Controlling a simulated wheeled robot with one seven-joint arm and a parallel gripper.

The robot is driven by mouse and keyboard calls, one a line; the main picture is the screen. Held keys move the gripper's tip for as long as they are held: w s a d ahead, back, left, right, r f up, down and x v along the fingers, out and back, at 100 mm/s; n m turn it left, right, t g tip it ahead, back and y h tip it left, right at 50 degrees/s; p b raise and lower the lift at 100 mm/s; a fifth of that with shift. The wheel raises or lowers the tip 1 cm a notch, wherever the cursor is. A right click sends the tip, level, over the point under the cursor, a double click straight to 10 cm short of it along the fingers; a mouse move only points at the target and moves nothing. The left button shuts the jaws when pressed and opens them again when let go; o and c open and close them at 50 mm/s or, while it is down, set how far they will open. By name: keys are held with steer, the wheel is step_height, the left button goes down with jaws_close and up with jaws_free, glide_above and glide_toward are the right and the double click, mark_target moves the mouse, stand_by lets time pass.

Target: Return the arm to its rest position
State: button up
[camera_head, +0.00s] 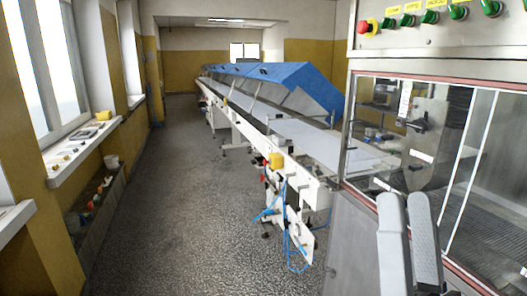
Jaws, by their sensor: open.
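Pale grey, rounded parts of my own arm (408,240) rise from the bottom edge at the lower right. They stand in front of the glazed machine cabinet (356,190), and I cannot tell whether they touch it. The lower part of the arm is cut off by the bottom edge.
A long white conveyor line (240,122) with blue covers (300,80) runs away beyond the cabinet. Blue hoses hang at its near end. Buttons and a red stop knob (366,27) sit above the glass. The speckled floor (180,220) on the left is clear, beside a windowsill (80,150).

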steer(key=s+d+f+n+g+y, duration=0.1)
steer(key=s+f+n+g, duration=0.25)
steer(key=f, duration=0.65)
steer(key=s+d+f+n+g+y, duration=0.1)
steer(key=s+f+n+g, duration=0.25)
steer(key=f, duration=0.75)
steer(key=s+d+f+m+g+h, duration=0.1)
steer(key=s+f+g, duration=0.6)
steer(key=s+f, duration=0.7)
steer(key=s+d+h, duration=0.1)
steer(key=s+h, duration=0.1)
steer(key=s, duration=0.2)
steer(key=shift+d+f+g, duration=0.15)
steer(key=shift+d+g, duration=0.15)
steer(key=shift+d, duration=0.1)
